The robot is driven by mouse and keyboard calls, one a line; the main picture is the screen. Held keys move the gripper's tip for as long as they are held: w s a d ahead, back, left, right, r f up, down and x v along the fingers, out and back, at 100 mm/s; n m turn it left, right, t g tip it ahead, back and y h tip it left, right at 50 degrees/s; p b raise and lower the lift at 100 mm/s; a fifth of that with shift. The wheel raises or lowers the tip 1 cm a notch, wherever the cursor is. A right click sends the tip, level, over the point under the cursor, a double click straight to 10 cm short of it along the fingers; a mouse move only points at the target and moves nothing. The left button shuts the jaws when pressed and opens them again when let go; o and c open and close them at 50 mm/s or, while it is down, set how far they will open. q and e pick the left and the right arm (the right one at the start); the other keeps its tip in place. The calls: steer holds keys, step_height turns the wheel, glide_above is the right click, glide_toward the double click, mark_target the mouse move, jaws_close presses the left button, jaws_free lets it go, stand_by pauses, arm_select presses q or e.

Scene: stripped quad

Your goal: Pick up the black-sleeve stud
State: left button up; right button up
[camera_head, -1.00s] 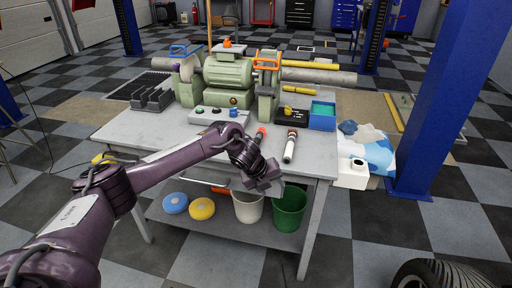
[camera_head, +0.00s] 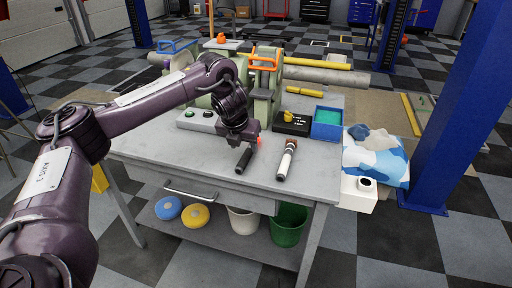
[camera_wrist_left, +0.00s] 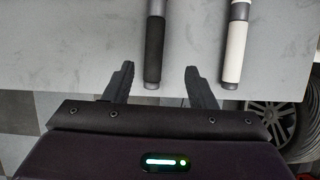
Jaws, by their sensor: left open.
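The black-sleeve stud (camera_head: 244,160) lies near the front edge of the workbench. Its far end is partly hidden behind my left gripper (camera_head: 240,138), with a red spot showing beside it. In the left wrist view the black-sleeve stud (camera_wrist_left: 154,50) is a dark grip with a grey end, and it points between the two fingers. My left gripper (camera_wrist_left: 160,78) is open and empty, its fingers on either side of the line of the stud. I cannot tell its exact height above the bench. My right gripper is not in view.
A white-sleeve stud (camera_head: 287,160) lies just right of the black one, also in the wrist view (camera_wrist_left: 235,48). A green bench grinder (camera_head: 262,100) stands behind. A blue tray (camera_head: 327,131) and black box (camera_head: 291,127) sit at the back right. The front right bench top is clear.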

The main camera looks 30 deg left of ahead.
mark_target(245, 156)
arm_select(q)
steer(key=shift+w+a+f, duration=0.1)
steer(key=shift+w+f, duration=0.15)
steer(key=shift+f, duration=0.1)
steer(key=shift+a+x, duration=0.2)
steer(key=shift+x, duration=1.45)
steer(key=shift+a+x, duration=0.15)
steer(key=shift+x, duration=1.5)
steer(key=shift+s+f+p, duration=0.2)
steer(key=shift+p, duration=0.1)
steer(key=c, duration=1.1)
steer(key=shift+o, duration=0.2)
steer(key=shift+r, duration=0.1)
